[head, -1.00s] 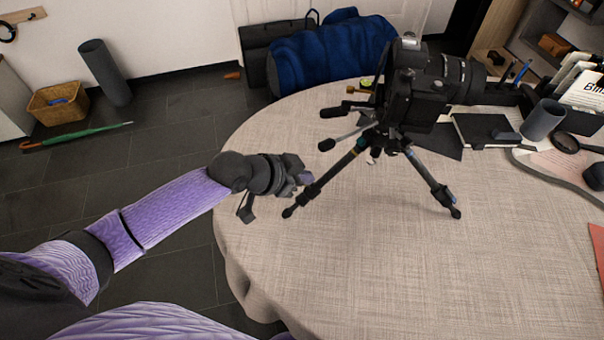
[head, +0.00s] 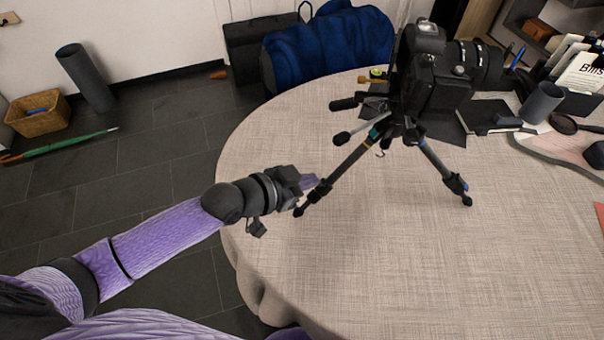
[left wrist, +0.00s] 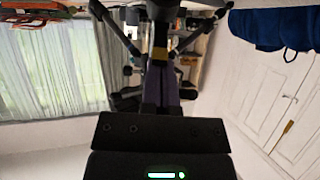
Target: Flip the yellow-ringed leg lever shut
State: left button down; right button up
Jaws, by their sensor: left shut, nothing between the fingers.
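The black tripod (head: 350,160) stands on the table with a camera (head: 432,85) on top. Its near-left leg carries a small yellow ring (head: 367,146) high up and a dark clamp (head: 321,190) lower down. The lever itself is too small and dark to tell whether it is open. My left gripper (head: 311,182) is shut and empty, its purple fingertips close to that lower clamp; contact cannot be told. In the left wrist view the shut purple fingers (left wrist: 165,88) point at the leg, with the yellow ring (left wrist: 160,53) just beyond. My right gripper is out of view.
Another tripod leg (head: 445,172) stands to the right. A notebook (head: 487,115) and a dark cup (head: 541,103) lie farther right.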

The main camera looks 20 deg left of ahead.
pick_arm(q)
jog(key=shift+s+a+f, duration=0.2)
jog(key=shift+f, duration=0.15)
jog(key=shift+s+a+f, duration=0.15)
jog(key=shift+s+f, duration=0.05)
jog(key=shift+f, duration=0.15)
jog(key=shift+s+a+f+b, duration=0.15)
jog(key=shift+f+b, duration=0.05)
jog(key=shift+f, duration=0.4)
jog(key=shift+s+a+f+b, duration=0.1)
jog(key=shift+a+f+b, duration=0.1)
jog(key=shift+f, duration=0.4)
jog(key=shift+r, duration=0.1)
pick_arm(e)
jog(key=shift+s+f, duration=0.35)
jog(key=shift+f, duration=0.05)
pick_arm(q)
jog(key=shift+s+a+f, duration=0.25)
jog(key=shift+s+a, duration=0.2)
jog(key=shift+s, duration=0.1)
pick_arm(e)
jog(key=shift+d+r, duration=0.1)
